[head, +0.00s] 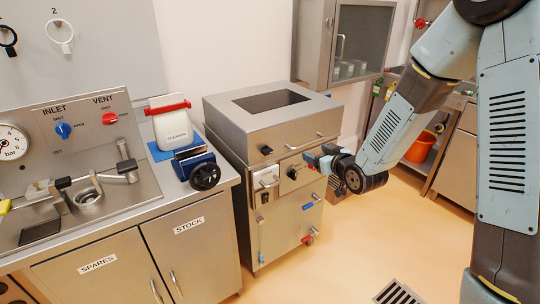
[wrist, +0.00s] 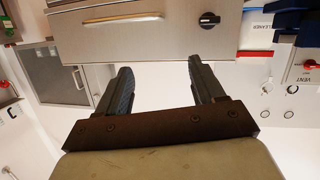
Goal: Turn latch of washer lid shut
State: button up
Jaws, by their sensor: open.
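The washer looks to be the steel cabinet (head: 275,210) in the middle of the head view, with a boxy lid (head: 225,122) that has a dark window on top. A black knob (head: 267,150), which looks like the lid latch, sits on the lid's front left. It also shows as a black knob with a pale mark (wrist: 208,19) in the upside-down wrist view. My gripper (head: 318,161) is in front of the cabinet, right of and a little below this knob. In the wrist view my gripper (wrist: 160,80) is open and empty, with both fingers apart from the knob.
Below the lid is a panel with another black knob (head: 292,173), close to my gripper. A bar handle (wrist: 108,20) is near the fingers. The left counter (head: 150,195) holds a cleaner container (head: 175,130) and a blue device (head: 194,167). Floor in front is clear.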

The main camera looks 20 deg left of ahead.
aim_at(269, 153)
jog(key=s+a+f+y, duration=0.4)
jog(key=a+f, duration=0.3)
jog(key=x, duration=1.3)
jog(key=shift+w+a+r, duration=0.1)
jog(key=shift+w+r, duration=0.3)
jog(key=shift+w, duration=0.1)
jog(key=c, duration=1.1)
jog(key=shift+o, duration=0.2)
jog(key=shift+n, duration=0.3)
